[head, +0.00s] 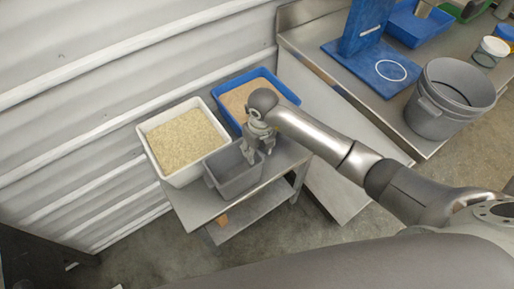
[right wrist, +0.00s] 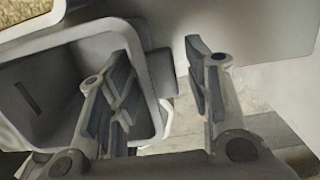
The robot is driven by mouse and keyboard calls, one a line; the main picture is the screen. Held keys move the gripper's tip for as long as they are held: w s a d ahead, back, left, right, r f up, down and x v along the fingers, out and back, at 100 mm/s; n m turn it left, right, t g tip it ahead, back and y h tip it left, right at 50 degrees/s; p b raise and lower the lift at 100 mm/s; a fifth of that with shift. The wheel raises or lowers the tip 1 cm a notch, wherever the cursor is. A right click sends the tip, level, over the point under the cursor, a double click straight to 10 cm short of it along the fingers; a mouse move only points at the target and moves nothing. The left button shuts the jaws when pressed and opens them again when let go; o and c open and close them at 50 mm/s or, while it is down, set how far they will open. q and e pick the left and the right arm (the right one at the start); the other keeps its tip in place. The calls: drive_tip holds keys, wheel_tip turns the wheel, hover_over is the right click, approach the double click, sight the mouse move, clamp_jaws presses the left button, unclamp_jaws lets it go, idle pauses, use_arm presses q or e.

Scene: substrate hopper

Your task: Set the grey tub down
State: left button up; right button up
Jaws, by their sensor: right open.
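The grey tub (head: 236,184) is a small open rectangular bin at the front of the metal cart's top, beside a white bin. It looks upright and empty, and appears to rest on the cart. In the right wrist view the tub (right wrist: 70,45) fills the left side. My right gripper (head: 258,152) is at the tub's right rim. In the right wrist view the gripper (right wrist: 160,75) is open, with one finger over the tub's inside and the other outside its wall. Whether a finger touches the wall I cannot tell. My left gripper is out of view.
The white bin (head: 153,150) and a blue bin (head: 279,84), both with grainy material, stand close behind the tub on the cart (head: 196,210). A workbench at right bears a blue stand (head: 345,55) and a grey bucket (head: 430,120). A corrugated wall is behind.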

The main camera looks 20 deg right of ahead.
wheel_tip(320, 180, up, 12)
drive_tip(key=s, duration=0.1)
drive_tip(key=shift+d+b, duration=0.25)
drive_tip(key=shift+b, duration=0.15)
drive_tip(key=shift+s, duration=0.1)
